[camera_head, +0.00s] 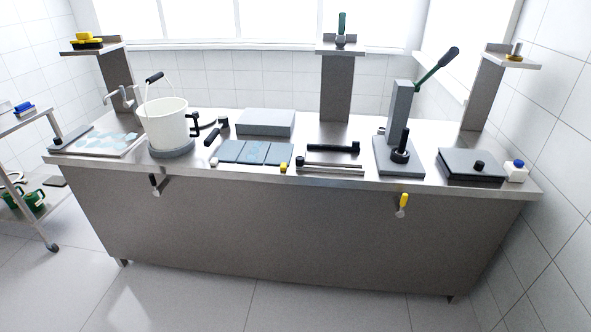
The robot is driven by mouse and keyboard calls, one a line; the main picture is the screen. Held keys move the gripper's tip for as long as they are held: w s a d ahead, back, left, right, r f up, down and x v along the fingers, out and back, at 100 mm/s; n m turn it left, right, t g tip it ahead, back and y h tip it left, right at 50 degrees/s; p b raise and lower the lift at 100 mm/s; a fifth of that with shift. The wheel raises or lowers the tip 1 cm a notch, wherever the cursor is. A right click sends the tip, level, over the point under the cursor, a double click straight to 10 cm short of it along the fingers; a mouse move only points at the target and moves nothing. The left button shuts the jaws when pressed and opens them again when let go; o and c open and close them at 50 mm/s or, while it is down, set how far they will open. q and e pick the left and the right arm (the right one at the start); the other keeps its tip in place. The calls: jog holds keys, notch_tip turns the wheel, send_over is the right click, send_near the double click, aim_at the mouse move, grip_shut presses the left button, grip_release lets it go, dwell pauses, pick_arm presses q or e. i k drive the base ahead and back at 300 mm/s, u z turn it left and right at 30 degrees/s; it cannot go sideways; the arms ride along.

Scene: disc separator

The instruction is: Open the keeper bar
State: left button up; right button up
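Neither of my grippers is in view. No part is clearly marked as the keeper bar. A dark bar with a black knob at its right end (333,148) lies level near the front of the bench, just right of the middle. It could be the keeper bar, but I cannot tell whether it is open or closed. Pale metal rods (330,167) lie in front of it. A black-handled lever (213,136) stands beside the white bucket (166,122), and its use is unclear.
The steel bench (290,230) spans the view. A lever press (400,125) stands at right, beside a dark flat box (470,165) and a small white bottle (516,171). Blue-grey plates (256,152) and a grey block (265,122) lie mid-bench. A trolley (30,130) stands left.

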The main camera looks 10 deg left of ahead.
aim_at(300, 159)
jog(key=u, duration=0.7)
jog(key=i, duration=0.85)
jog(key=u, duration=0.35)
